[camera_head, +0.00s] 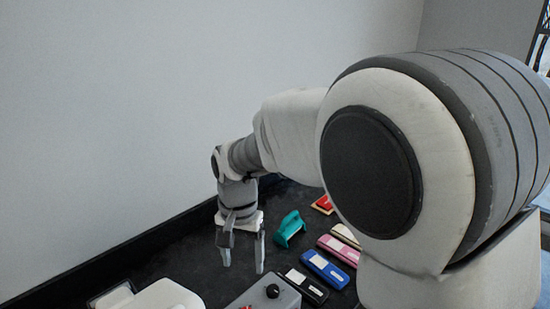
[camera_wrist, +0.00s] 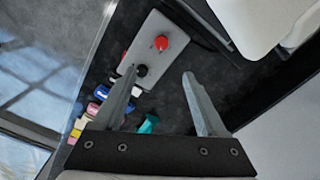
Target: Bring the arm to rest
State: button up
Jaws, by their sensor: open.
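My gripper (camera_head: 243,254) is open and empty, its fingers pointing down above the dark worktop (camera_head: 190,262) in the head view.
A grey box (camera_head: 256,294) with a black knob stands near the gripper; the wrist view also shows its red knob (camera_wrist: 161,43). A teal object (camera_head: 290,229) lies behind. Blue (camera_head: 325,270), pink (camera_head: 339,249) and black (camera_head: 306,286) items lie right. A white object (camera_head: 150,296) stands front left.

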jog(key=s+d+r+t+y, duration=0.1)
jog(key=s+d+r+t, duration=0.15)
jog(key=d+r, duration=0.75)
jog(key=s+d+n+t+h, duration=0.1)
jog(key=s+d+n+t, duration=0.1)
jog(key=s+d, duration=0.9)
jog(key=shift+s+d+r+t, duration=0.3)
jog(key=shift+d+r+t, duration=0.15)
jog(key=shift+d, duration=0.65)
jog(key=shift+s+d, duration=0.1)
jog(key=shift+s, duration=0.05)
jog(key=shift+c, duration=1.9)
